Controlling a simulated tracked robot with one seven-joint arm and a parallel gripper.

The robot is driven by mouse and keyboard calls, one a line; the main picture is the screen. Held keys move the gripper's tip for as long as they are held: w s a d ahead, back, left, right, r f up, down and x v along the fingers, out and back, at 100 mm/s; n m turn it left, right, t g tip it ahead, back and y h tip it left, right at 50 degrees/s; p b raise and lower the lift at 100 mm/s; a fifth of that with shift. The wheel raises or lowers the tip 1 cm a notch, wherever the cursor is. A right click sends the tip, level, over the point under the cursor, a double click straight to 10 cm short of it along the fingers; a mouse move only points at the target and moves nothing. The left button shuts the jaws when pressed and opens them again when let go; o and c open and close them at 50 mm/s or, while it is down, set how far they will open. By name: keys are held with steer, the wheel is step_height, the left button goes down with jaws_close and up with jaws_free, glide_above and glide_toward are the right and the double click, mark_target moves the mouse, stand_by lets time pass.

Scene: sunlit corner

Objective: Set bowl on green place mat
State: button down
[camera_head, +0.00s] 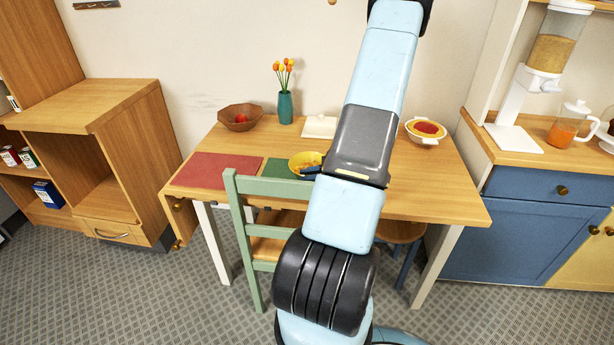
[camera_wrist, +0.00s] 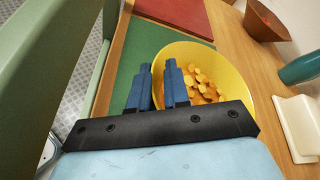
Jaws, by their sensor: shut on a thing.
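The yellow bowl (camera_head: 294,158) holds several orange pieces and sits at the right part of the green place mat (camera_head: 272,167). In the wrist view, the bowl (camera_wrist: 228,75) is upright, with the green mat (camera_wrist: 140,47) showing at its left. My gripper (camera_wrist: 158,66) is shut on the near left rim of the bowl, one finger on each side of the wall. In the head view, my gripper (camera_head: 312,171) is partly hidden by my arm. Whether the bowl's base touches the mat or the table cannot be told.
A red mat (camera_head: 213,169) lies left of the green one. A brown bowl (camera_head: 238,124), a teal vase (camera_head: 286,108) with tulips and a white dish (camera_head: 319,126) stand behind. Another bowl (camera_head: 424,138) is at the right. A green chair (camera_head: 262,187) stands in front.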

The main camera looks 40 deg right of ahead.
steer(key=c, duration=1.1)
jaws_free()
steer(key=v, duration=1.2)
steer(key=w+a+r+n+g, duration=0.2)
steer(key=a+r+n+g, duration=0.3)
steer(key=a+r, duration=0.4)
steer(key=w+a+r+n+g, duration=0.3)
steer(key=a+r+n, duration=0.35)
steer(key=a, duration=0.45)
steer(key=s+a+r+n+t+h, duration=0.1)
steer(key=s+a+r+n+h, duration=0.2)
steer(key=s+a+r+n, duration=0.2)
steer(key=s+a+r+n+t+h, duration=0.1)
steer(key=s+a+r+n+h, duration=0.3)
steer(key=a+r, duration=0.6)
steer(key=shift+s+a+r+n+h, duration=0.35)
steer(key=shift+s+n, duration=0.35)
steer(key=shift+n, duration=0.35)
steer(key=shift+f, duration=0.1)
